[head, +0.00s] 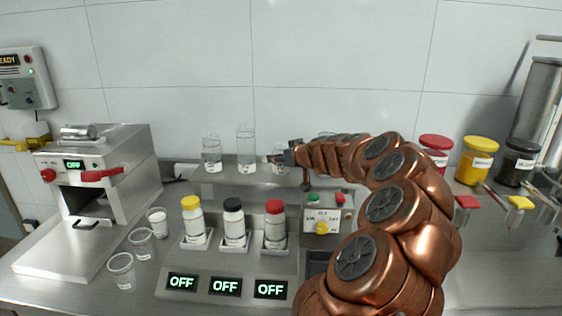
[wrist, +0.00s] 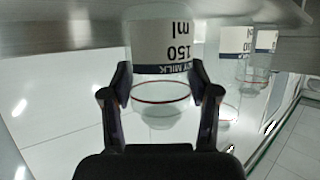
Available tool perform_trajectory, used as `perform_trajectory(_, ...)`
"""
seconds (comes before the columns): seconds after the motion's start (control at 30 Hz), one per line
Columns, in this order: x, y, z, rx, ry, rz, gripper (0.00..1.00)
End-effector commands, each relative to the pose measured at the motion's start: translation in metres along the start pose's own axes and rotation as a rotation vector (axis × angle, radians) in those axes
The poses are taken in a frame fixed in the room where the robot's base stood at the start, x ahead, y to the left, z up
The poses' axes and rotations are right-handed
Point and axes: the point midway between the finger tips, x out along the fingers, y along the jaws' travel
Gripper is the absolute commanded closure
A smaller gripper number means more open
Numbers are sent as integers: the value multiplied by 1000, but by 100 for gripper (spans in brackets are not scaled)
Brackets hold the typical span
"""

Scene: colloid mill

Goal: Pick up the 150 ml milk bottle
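The milk bottle (wrist: 161,45), marked "150 ml", fills the upper middle of the wrist view. It is clear, with a white label and a dark blue band, and appears upside down there. In the head view, the bottle (head: 278,160) stands at the right of the shelf row, partly hidden by my gripper (head: 287,156). In the wrist view my gripper (wrist: 161,78) is spread, one finger at each side of the bottle. The fingertips are close to its edges; contact is hard to judge.
Other clear bottles (head: 212,154) (head: 246,148) stand on the metal shelf (head: 228,176). Below are bottles with yellow, black and red caps (head: 275,208). Plastic cups (head: 121,270) stand at the left, beside a machine (head: 120,150). Coloured-lid jars (head: 477,160) are at the right.

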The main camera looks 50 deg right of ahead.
Motion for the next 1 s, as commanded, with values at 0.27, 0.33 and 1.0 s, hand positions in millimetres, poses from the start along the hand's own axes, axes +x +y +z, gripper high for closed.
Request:
perform_trajectory(0.27, 0, 0, 0, 0, 0, 0, 63)
perform_trajectory(0.33, 0, 0, 0, 0, 0, 0, 63)
perform_trajectory(1.0, -19, -2, -31, 1, 0, 0, 63)
